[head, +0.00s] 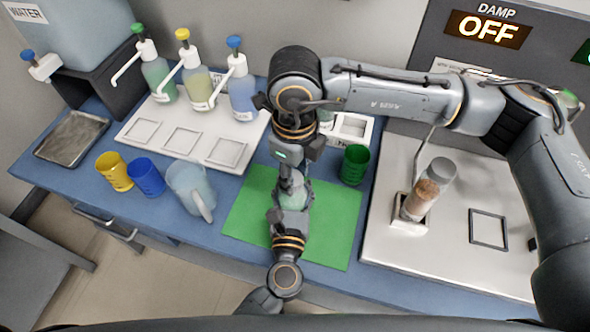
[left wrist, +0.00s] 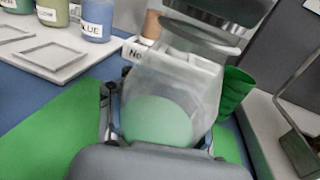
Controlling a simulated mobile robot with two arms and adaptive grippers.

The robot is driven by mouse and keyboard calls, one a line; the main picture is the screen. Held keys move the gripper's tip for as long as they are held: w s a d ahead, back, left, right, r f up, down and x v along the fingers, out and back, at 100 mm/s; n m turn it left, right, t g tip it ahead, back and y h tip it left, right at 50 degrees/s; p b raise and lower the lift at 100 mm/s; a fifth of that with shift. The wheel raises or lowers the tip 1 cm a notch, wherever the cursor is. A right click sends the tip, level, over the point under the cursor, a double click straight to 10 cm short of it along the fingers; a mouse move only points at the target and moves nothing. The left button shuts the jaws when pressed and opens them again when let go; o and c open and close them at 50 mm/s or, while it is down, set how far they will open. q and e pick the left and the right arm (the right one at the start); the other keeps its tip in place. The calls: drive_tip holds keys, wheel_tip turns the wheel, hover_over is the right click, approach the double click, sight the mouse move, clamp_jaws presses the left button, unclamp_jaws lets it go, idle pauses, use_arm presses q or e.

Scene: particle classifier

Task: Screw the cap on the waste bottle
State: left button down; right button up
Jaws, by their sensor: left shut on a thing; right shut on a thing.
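The waste bottle (head: 292,184), clear with pale green liquid, stands over the green mat (head: 246,227). It fills the middle of the left wrist view (left wrist: 165,118). My left gripper (head: 290,199) is shut around its body from the front. My right gripper (head: 294,165) points down from above, directly over the bottle's neck, and is shut. It also shows at the top of the left wrist view (left wrist: 222,14). The cap is mostly hidden at the right gripper's fingers; I cannot tell how it sits on the neck.
A clear pitcher (head: 187,184), a blue cup (head: 146,177) and a yellow cup (head: 114,171) stand left. Pump bottles stand on a white tray (head: 137,133) behind. A jar (head: 431,184) stands on the machine's plate at right.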

drive_tip(key=m, duration=0.7)
drive_tip(key=shift+a+m, duration=0.1)
drive_tip(key=shift+m, duration=0.3)
drive_tip(key=m, duration=0.5)
drive_tip(key=shift+a+m, duration=0.1)
drive_tip(key=shift+m, duration=0.3)
drive_tip(key=m, duration=0.5)
drive_tip(key=shift+a+f+m, duration=0.1)
drive_tip(key=shift+m, duration=0.3)
drive_tip(key=m, duration=0.3)
drive_tip(key=shift+m, duration=0.4)
drive_tip(key=m, duration=0.3)
drive_tip(key=shift+w+m, duration=0.15)
drive_tip(key=shift+m, duration=0.25)
drive_tip(key=o, duration=0.7)
drive_tip(key=shift+a, duration=0.1)
